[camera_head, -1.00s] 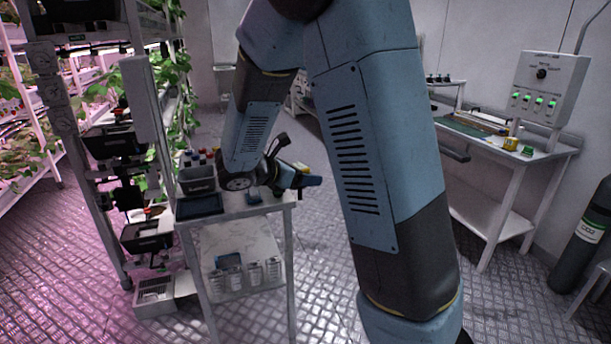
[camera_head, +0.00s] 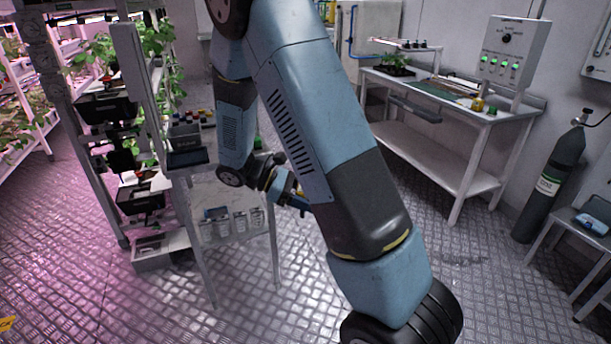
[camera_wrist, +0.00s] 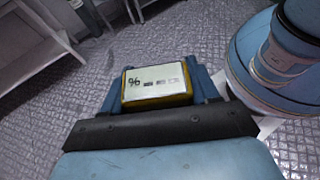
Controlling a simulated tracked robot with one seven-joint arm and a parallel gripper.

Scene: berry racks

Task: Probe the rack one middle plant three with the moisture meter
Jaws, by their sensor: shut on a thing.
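My gripper (camera_head: 288,193) is beside the white cart, to the right of its top and lower in the picture. In the wrist view my gripper (camera_wrist: 158,88) has its blue fingers shut on the moisture meter (camera_wrist: 157,84), a small yellow-edged box with a pale display showing dark digits. The meter's probe end is hidden. The berry plants (camera_head: 158,45) hang from the rack (camera_head: 135,80) at the left of the head view, away from my gripper. I cannot tell which one is middle plant three.
The cart (camera_head: 198,180) stands against the rack with a dark tray (camera_head: 188,160) and several bottles. A long bench (camera_head: 430,135) with a control box (camera_head: 513,50) stands on the right. A gas cylinder (camera_head: 553,180) is near the right edge. The metal floor ahead is clear.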

